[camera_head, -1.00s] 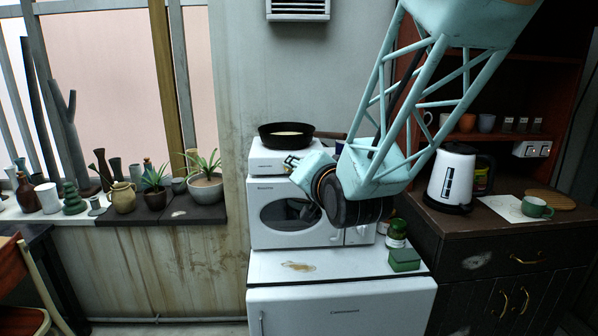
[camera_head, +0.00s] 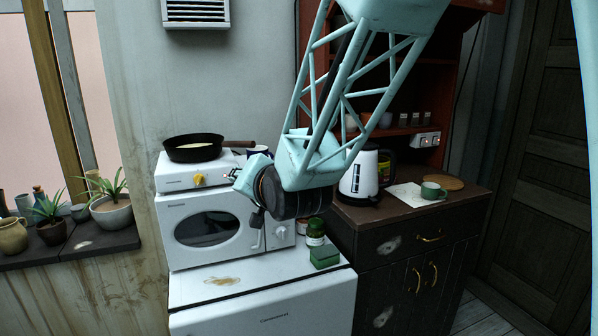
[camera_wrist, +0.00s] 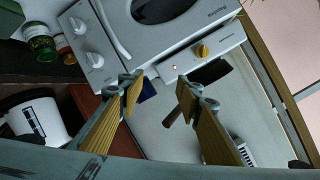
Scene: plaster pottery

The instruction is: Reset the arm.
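My gripper (camera_head: 236,176) hangs at the end of my pale blue lattice arm, in front of the right end of the white hot plate (camera_head: 168,182) and above the white microwave (camera_head: 170,230). In the wrist view my gripper (camera_wrist: 158,88) has its two yellow-padded fingers spread wide with nothing between them. The hot plate's yellow knob (camera_head: 199,180) shows just left of the gripper. In the wrist view the hot plate (camera_wrist: 188,60) has a small red light lit beside its yellow knob (camera_wrist: 202,51). The fingers look apart from both appliances.
A black pan (camera_head: 193,148) sits on the hot plate, its handle pointing right. Green jar (camera_head: 315,232) and green box (camera_head: 324,256) stand on the white fridge (camera_head: 262,306). A kettle (camera_head: 358,176) and green mug (camera_head: 432,190) stand on the dark cabinet (camera_head: 385,218). Plants line the left sill.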

